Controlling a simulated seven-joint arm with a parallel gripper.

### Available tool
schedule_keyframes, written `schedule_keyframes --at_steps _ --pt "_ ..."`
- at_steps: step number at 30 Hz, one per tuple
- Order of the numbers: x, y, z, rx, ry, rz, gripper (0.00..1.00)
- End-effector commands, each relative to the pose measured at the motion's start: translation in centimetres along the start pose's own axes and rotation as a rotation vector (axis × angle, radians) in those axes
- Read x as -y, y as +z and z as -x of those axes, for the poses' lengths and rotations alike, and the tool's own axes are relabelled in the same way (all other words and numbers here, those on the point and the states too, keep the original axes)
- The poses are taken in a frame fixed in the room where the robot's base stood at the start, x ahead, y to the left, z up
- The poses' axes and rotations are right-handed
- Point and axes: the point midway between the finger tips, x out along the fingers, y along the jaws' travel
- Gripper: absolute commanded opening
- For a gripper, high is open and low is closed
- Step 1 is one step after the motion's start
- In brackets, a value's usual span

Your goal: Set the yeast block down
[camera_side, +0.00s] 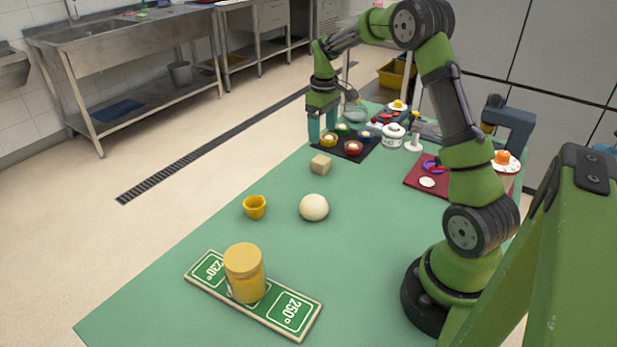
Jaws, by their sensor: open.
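The yeast block (320,164) is a small beige cube. It sits on the green table (372,262), near its left edge and just in front of a dark tray. My gripper (322,131) points down with its teal fingers apart and nothing seen between them. It appears behind and above the block in the picture, by the left end of the tray. The block looks clear of the fingers; the exact gap in depth is hard to tell.
The dark tray (374,136) holds several small coloured bowls. A pale dough ball (314,208) and a yellow cup (255,207) stand nearer. A yellow jar (244,273) stands on a green temperature board (291,311). A dark red mat (414,178) lies right. The table's centre is clear.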

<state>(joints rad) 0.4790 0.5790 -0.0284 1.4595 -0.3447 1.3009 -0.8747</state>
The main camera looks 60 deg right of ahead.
Motion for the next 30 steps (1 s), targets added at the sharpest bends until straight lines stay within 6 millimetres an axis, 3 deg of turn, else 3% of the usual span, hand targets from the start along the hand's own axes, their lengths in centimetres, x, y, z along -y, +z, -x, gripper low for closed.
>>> schedule_keyframes --at_steps 5,8,11,15,20,24,30 --pt "0.8 0.0 1.9 -0.016 0.002 -0.004 0.78" --pt "3.1 0.4 4.2 -0.061 0.006 -0.021 0.78" --pt "6.9 1.5 7.3 -0.136 0.005 -0.055 0.78" --pt "12.9 4.5 11.1 -0.257 -0.021 -0.118 0.78" --pt "18.8 9.2 13.6 -0.39 -0.082 -0.19 0.78" --pt "22.8 13.5 14.2 -0.49 -0.159 -0.251 0.78" --pt "25.7 17.7 13.3 -0.57 -0.254 -0.318 0.78"
